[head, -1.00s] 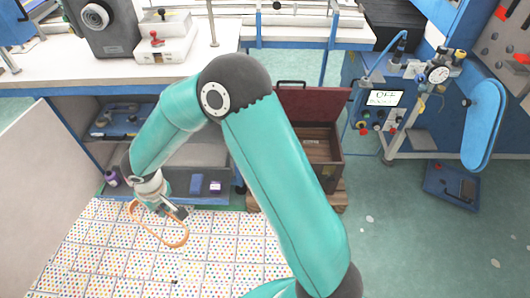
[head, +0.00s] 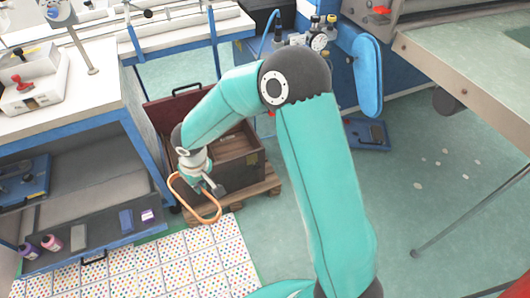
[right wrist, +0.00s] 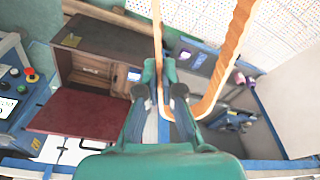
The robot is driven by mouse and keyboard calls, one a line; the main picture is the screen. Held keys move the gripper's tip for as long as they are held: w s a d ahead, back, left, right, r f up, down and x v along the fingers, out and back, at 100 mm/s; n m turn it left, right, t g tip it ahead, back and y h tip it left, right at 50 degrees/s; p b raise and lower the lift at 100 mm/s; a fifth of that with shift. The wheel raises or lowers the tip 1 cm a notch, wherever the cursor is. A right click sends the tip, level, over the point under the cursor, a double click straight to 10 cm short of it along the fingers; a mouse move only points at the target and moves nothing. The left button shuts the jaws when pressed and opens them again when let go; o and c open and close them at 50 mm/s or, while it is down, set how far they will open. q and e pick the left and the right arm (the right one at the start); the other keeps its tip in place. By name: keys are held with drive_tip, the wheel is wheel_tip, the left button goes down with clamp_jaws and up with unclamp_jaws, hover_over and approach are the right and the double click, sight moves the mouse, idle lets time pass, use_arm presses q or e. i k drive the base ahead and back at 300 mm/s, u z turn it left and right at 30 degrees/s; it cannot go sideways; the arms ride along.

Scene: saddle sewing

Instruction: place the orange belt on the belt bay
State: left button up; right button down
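The orange belt (head: 207,217) is a thin closed loop hanging from my right gripper (head: 214,188), in front of the open wooden chest. In the right wrist view the belt (right wrist: 228,60) runs between the two fingers of my right gripper (right wrist: 166,98), which is shut on it. Its loop extends beyond the fingertips. My left gripper is in neither view. I cannot tell which place is the belt bay; no label for it is readable.
The open chest (head: 240,160) stands on a wooden pallet (head: 262,188). A blue workbench (head: 135,130) at the left has a lower shelf with bottles (head: 78,238). A spotted mat (head: 190,262) covers the floor in front.

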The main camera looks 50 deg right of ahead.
sight(234, 152)
drive_tip(key=z, duration=0.8)
drive_tip(key=i, duration=1.1)
drive_tip(key=u, duration=0.1)
